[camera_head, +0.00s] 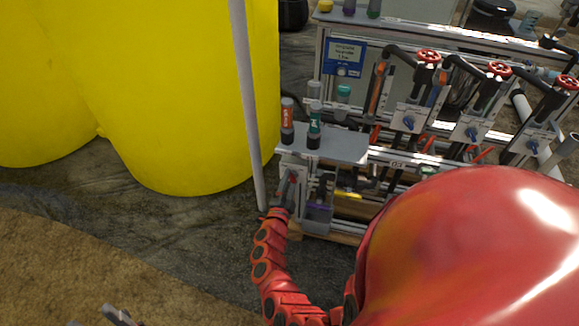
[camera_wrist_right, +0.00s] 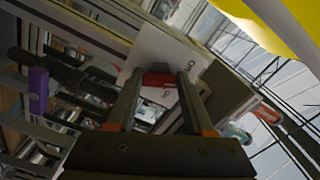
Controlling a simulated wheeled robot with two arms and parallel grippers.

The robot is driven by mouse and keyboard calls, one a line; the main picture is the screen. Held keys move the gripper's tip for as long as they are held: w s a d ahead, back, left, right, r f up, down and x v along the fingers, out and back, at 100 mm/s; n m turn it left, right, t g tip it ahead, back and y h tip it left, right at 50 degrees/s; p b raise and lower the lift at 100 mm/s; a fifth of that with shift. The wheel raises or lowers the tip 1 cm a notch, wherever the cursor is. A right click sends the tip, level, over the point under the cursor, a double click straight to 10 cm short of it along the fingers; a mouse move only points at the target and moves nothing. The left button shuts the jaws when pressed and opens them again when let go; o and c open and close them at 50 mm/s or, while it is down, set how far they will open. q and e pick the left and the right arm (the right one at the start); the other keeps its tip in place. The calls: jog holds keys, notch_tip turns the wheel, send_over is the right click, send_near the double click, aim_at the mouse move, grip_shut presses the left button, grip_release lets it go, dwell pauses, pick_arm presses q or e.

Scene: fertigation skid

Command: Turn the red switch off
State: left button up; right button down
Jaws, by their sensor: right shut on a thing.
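The red switch (camera_wrist_right: 158,80) sits on a pale plate (camera_wrist_right: 160,52) and shows between the two fingertips of my right gripper (camera_wrist_right: 158,76) in the right wrist view. In the head view, my right gripper (camera_head: 283,200) is at the left end of the skid, at the small red switch (camera_head: 293,178) below the grey shelf. The right gripper is shut on the red switch. The fingers partly cover it, and its exact angle is hard to tell. Part of my left gripper (camera_head: 118,314) shows at the bottom left edge, away from the skid; its opening is unclear.
Bottles (camera_head: 314,124) stand on the grey shelf (camera_head: 345,147) just above the switch. A pale pole (camera_head: 247,100) and yellow tanks (camera_head: 190,100) are to the left. Red valve wheels (camera_head: 427,56) and blue handles (camera_head: 408,122) line the skid to the right.

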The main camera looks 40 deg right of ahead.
jog(key=n+p, duration=0.2)
jog(key=n, duration=0.2)
jog(key=shift+f+p, duration=0.1)
jog(key=shift+p, duration=0.2)
dwell(0.5)
jog(key=shift+c, duration=1.4)
grip_release()
jog(key=shift+a, duration=0.1)
jog(key=v, duration=1.7)
jog(key=shift+s+p, duration=0.2)
jog(key=shift+p, duration=0.15)
